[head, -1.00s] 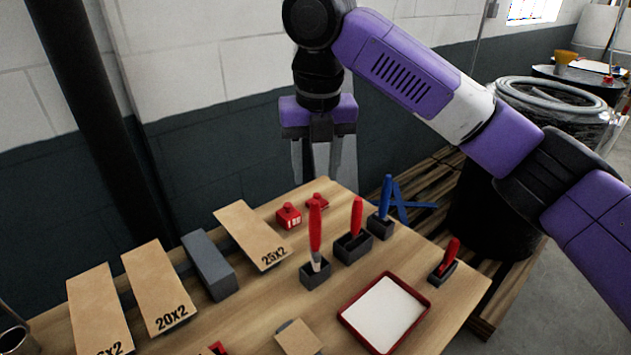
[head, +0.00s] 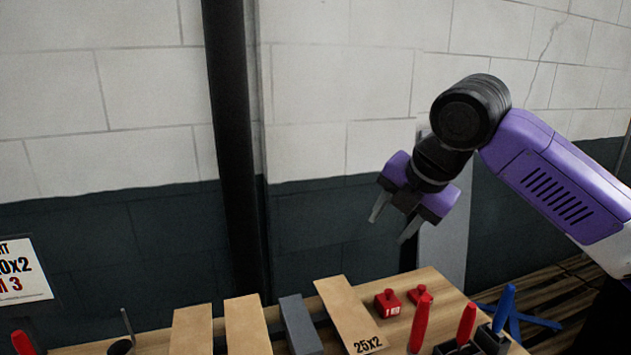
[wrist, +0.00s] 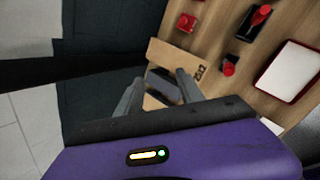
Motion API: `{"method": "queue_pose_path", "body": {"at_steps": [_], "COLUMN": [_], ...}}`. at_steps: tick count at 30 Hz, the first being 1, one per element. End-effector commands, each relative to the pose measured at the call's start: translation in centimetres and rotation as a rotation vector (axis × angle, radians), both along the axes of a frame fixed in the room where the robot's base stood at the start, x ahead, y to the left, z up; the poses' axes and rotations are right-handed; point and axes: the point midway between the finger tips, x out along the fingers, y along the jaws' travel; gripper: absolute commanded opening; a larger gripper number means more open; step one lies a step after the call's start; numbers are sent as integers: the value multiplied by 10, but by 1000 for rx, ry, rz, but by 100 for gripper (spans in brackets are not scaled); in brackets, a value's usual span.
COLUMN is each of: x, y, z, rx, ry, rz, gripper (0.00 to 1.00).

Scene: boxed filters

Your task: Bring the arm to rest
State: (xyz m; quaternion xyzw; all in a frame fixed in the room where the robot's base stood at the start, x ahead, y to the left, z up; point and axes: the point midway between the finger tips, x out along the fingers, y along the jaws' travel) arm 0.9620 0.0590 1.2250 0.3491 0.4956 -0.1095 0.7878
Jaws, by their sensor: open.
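My gripper (head: 391,229) is purple and black with two grey fingers. In the head view it hangs in the air at the right, above the back of the wooden table. Its fingers are apart, with nothing between them. In the wrist view my gripper (wrist: 157,88) points down over the boxes, its fingers apart and clear of them. My arm's purple link reaches in from the right edge of the head view.
A brown box marked 25X2 (head: 346,314), a grey block (head: 299,325) and more brown boxes (head: 247,326) stand on the table. Red blocks (head: 388,302) and upright red and blue handles are at right. A dark post (head: 236,150) stands against the wall.

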Motion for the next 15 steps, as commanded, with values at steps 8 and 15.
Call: {"method": "queue_pose_path", "body": {"at_steps": [8,15], "x": [27,23], "y": [67,104], "z": [19,35], "rx": [519,1053], "ry": [-183,-231], "rz": [-186,-335], "gripper": [45,45]}}
